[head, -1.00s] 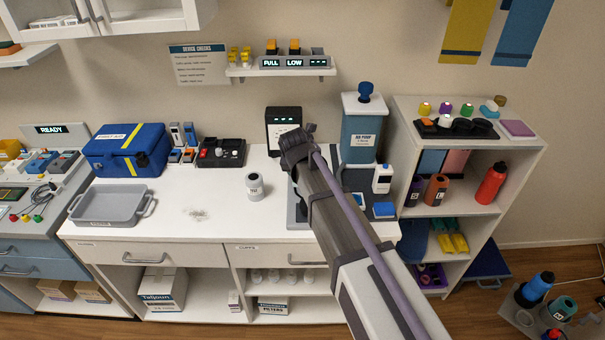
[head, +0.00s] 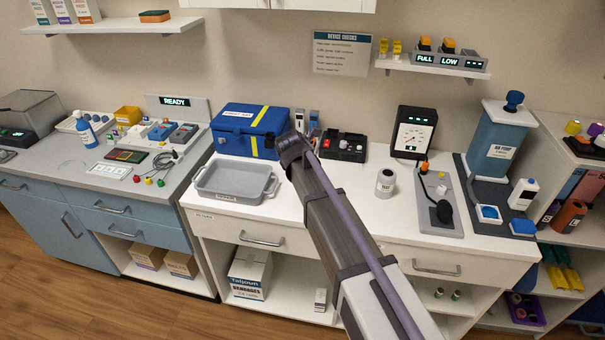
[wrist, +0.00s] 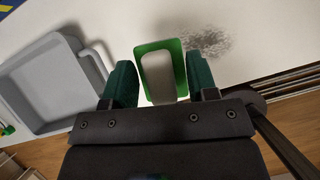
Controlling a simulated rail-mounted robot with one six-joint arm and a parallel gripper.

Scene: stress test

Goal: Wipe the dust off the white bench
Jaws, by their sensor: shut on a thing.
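The white bench (head: 365,212) runs across the middle of the head view; its top also shows in the wrist view (wrist: 270,48). A dark speckled dust patch (wrist: 206,42) lies on it in the wrist view; in the head view my arm hides that spot. My gripper (wrist: 160,76), with dark green fingers, is shut on a green-rimmed thing (wrist: 160,45) with a pale middle. I cannot tell whether that middle is solid or open. The held thing is left of the dust patch, its height above the bench unclear. The head view does not show my fingers.
A grey tray (head: 236,181) stands on the bench left of my arm, close to my gripper in the wrist view (wrist: 42,85). A blue case (head: 250,128) is behind it.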

